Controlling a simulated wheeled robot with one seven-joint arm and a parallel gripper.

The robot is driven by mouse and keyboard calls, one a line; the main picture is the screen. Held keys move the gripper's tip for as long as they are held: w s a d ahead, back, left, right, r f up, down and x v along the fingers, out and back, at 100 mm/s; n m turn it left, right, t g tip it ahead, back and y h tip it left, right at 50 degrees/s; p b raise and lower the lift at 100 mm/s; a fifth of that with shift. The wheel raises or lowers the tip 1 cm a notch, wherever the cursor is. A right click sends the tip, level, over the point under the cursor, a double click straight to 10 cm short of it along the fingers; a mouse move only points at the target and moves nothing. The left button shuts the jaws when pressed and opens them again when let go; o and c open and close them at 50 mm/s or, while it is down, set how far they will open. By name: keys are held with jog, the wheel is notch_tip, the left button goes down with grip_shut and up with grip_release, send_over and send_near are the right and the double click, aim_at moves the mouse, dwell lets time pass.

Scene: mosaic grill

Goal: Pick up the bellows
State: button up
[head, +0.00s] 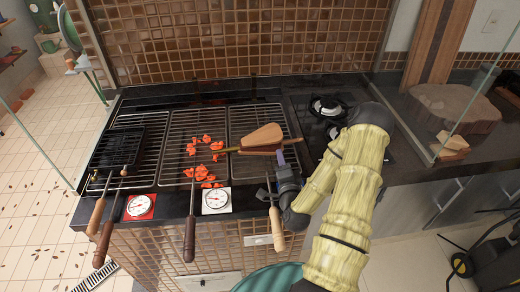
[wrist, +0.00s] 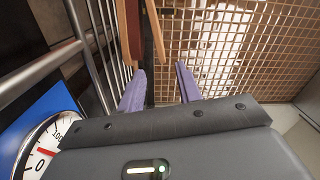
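The bellows (head: 262,138), with wooden boards and a dark middle, lie on the right part of the grill grate. Their narrow end points left. In the head view my gripper (head: 281,160) is just in front of the bellows' right part, fingers pointing toward them. In the wrist view my gripper (wrist: 161,82) has its two purple fingers apart with nothing between the tips. What appear to be the bellows' board edges (wrist: 130,30) show beyond the tips, mostly toward the left finger. I cannot tell whether a finger touches them.
Orange-red pieces (head: 206,172) lie on the middle grate. Several wooden-handled tools, one a grill basket (head: 118,147), overhang the front edge. A dial (head: 216,200) sits on the front ledge. Burners (head: 326,106) and a glass panel are at the right. Tiled wall stands behind.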

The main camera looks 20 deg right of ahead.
aim_at(275, 135)
jog(key=p+x, duration=0.2)
jog(key=x, duration=0.3)
jog(key=shift+w+d+r, duration=0.1)
jog(key=shift+w+r, duration=0.05)
jog(key=shift+w, duration=0.15)
jog(key=shift+w+d, duration=0.1)
jog(key=shift+w, duration=0.3)
jog(key=shift+w+d+p, duration=0.15)
jog(key=shift+w+p, duration=0.15)
jog(key=shift+w, duration=0.2)
jog(key=shift+p+x, duration=0.7)
jog(key=shift+x, duration=1.65)
grip_shut()
